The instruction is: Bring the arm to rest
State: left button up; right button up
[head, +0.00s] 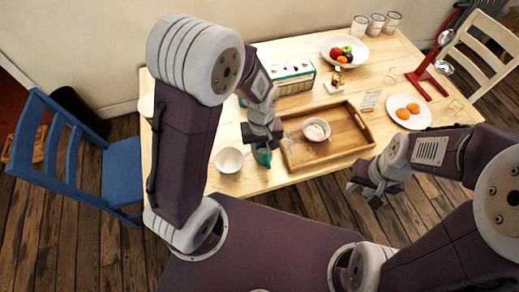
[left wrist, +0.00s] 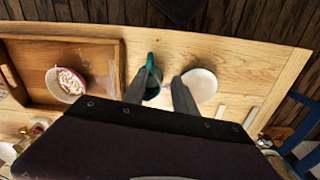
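My left gripper (head: 264,143) hangs over the table (head: 215,182), just above a teal mug (head: 263,157) that it partly hides. In the left wrist view, its two fingers (left wrist: 160,88) stand apart, with the teal mug (left wrist: 153,72) showing between and beyond them. I see no firm grip on the mug. My right gripper (head: 366,194) is off the table's front edge, at the right. Its fingers look apart and nothing shows between them.
A wooden tray (head: 345,154) holding a bowl (head: 316,130) lies right of the mug, and a white bowl (head: 229,160) left of it. A plate (head: 421,117) is at right, a blue chair (head: 122,172) at left.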

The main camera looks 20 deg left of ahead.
pick_arm(q)
jog(key=s+a+r+m+t, duration=0.1)
jog(key=s+a+r+m, duration=0.3)
jog(key=s+a+m, duration=0.1)
jog(key=shift+s+a+r, duration=0.2)
jog(key=shift+s+a, duration=0.45)
jog(key=shift+s, duration=0.05)
dwell(0.5)
